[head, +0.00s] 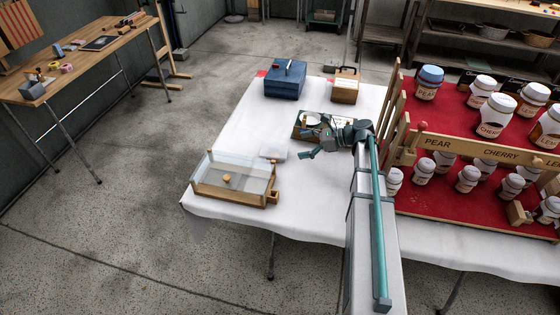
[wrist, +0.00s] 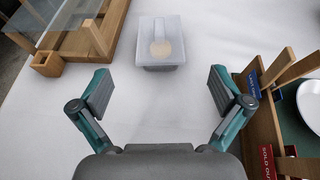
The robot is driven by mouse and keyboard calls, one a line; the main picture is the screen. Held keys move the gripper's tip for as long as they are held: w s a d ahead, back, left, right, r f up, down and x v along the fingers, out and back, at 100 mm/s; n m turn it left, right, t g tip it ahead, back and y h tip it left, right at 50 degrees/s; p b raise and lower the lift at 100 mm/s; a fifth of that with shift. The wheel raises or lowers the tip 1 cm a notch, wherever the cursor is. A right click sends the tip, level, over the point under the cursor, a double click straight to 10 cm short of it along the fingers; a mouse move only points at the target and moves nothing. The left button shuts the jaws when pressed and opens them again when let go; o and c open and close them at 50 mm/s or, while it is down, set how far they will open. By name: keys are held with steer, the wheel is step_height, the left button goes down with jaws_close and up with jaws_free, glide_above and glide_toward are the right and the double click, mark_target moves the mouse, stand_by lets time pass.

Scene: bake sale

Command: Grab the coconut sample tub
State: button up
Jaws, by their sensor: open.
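A small translucent tub (head: 273,153) stands on the white-covered table. In the wrist view the tub (wrist: 162,58) is at the top middle, with a round tan shape showing inside it. I cannot read a label on it, so I cannot tell its flavour. My gripper (head: 308,145) is to the right of the tub in the head view. In the wrist view my gripper (wrist: 160,90) is open and empty, its fingers spread wide. The tub lies ahead of the gap between the fingers, apart from them.
A glass-topped wooden case (head: 205,190) is left of the tub. A wooden box with a "SOLD OUT" tag (wrist: 266,160) is close to my right finger. A blue box (head: 285,80) and a wooden box (head: 344,91) stand farther back. Shelved jars (head: 490,119) fill the right.

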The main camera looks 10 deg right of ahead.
mark_target(279, 148)
steer(key=x, duration=0.3)
steer(key=p+x, duration=0.1)
steer(key=x, duration=0.6)
steer(key=shift+w+a+r+p, duration=0.15)
steer(key=shift+a+p, duration=0.2)
steer(key=c, duration=1.2)
steer(key=shift+r, duration=0.1)
